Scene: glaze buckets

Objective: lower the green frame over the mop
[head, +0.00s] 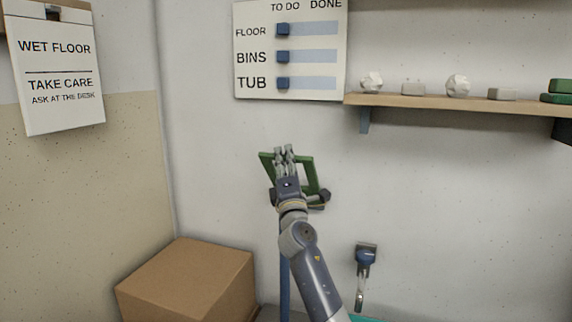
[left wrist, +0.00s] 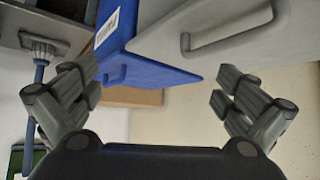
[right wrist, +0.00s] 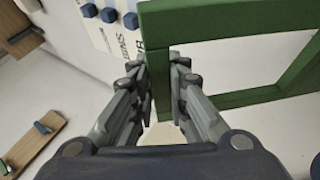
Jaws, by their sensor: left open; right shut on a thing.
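The green frame (head: 309,176) is an open rectangle, held up in front of the back wall. My right gripper (head: 284,153) is shut on one bar of it. The right wrist view shows the fingers (right wrist: 160,72) on a side of the frame (right wrist: 230,98), its opening to the right. A blue upright pole (head: 284,290), probably the mop's handle, shows below; its upper part is hidden by my right arm. A blue-handled tool with a grey head (left wrist: 44,46), possibly the mop, shows in the left wrist view. My left gripper (left wrist: 156,84) is open and empty.
A cardboard box (head: 190,280) stands low at left. A shelf (head: 450,101) with small items juts out at upper right. A blue container (left wrist: 155,65) and a grey handled surface (left wrist: 235,28) lie beyond my left gripper.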

